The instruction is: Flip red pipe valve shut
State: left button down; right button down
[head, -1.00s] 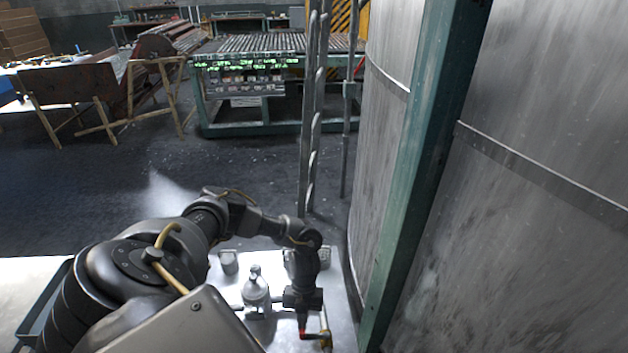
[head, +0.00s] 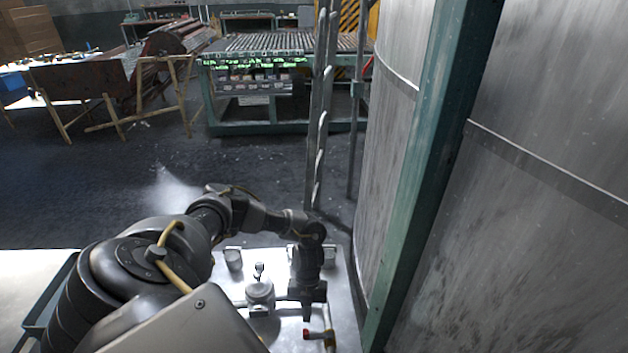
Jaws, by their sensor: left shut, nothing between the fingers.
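The red-handled valve (head: 309,334) sits near the bottom edge of the head view, on piping over a pale metal surface. A brassy fitting (head: 329,340) is at its right end. The red part appears to point left in the picture. My left arm comes in from the left, and my left gripper (head: 307,314) hangs down just above the red handle in the picture. Its fingers are shut and empty. Whether the fingertips touch the handle is hard to tell. My right gripper is not in view.
A round silver fitting (head: 260,293) stands left of my left gripper. A green post (head: 424,190) and large grey tanks (head: 540,200) close off the right side. A vertical metal rack (head: 319,130) stands behind. Dark open floor lies beyond, before a green roller table (head: 270,122).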

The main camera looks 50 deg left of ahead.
pick_arm(q)
jog(key=w+a+b+v, duration=0.1)
jog(key=b+v, duration=0.1)
jog(key=v, duration=0.8)
jog(key=shift+w, duration=0.3)
jog(key=shift+f, duration=0.1)
